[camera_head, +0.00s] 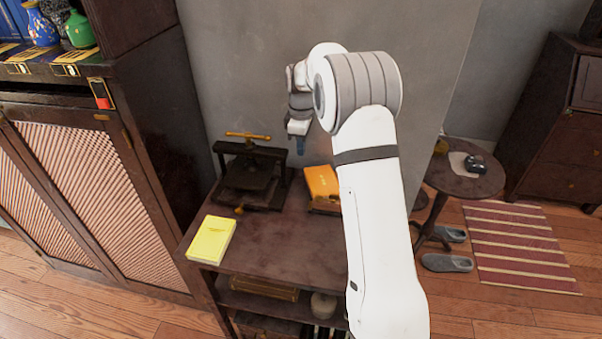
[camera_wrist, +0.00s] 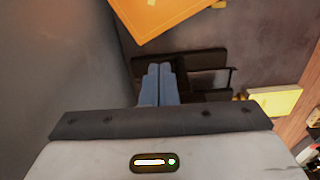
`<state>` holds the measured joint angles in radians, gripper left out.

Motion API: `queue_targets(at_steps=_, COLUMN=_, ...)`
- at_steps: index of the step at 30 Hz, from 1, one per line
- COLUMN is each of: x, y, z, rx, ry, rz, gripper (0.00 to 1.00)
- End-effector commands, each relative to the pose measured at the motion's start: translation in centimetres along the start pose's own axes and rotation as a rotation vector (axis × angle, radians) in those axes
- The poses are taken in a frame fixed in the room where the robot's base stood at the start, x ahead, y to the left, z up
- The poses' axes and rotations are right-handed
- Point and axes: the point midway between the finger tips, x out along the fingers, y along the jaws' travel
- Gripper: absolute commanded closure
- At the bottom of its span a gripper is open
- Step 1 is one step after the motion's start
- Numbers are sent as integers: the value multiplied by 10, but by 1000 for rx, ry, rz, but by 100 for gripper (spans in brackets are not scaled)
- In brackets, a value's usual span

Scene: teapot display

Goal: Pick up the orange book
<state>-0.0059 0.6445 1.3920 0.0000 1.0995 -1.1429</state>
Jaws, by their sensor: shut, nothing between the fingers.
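The orange book (camera_head: 322,184) lies on the dark wooden table, near the wall; my arm hides its right part in the head view. In the wrist view the orange book (camera_wrist: 160,15) is at the top, cut off by the frame edge. My gripper (camera_head: 300,146) is above the table, up and to the left of the book in the head view, apart from it. In the wrist view my gripper's blue fingers (camera_wrist: 159,72) are together with nothing between them, over the dark press.
A black press (camera_head: 252,178) with a brass handle stands left of the book. A yellow book (camera_head: 212,239) lies on the table's (camera_head: 275,244) front left. The wall (camera_head: 240,70) is close behind. A small round table (camera_head: 468,184) stands at right.

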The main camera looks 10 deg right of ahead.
Motion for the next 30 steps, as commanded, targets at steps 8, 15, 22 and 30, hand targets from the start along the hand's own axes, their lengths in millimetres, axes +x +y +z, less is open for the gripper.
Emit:
queue_targets(at_steps=8, x=28, y=7, z=-3, rx=-35, ry=-4, rz=-9, gripper=100)
queue_targets(at_steps=15, x=72, y=7, z=-2, rx=-33, ry=-4, rz=-8, gripper=100)
queue_targets(at_steps=22, x=102, y=7, z=-2, rx=-32, ry=-3, rz=-7, gripper=100)
queue_targets(at_steps=30, x=110, y=8, z=-2, rx=-31, ry=-2, rz=-5, gripper=100)
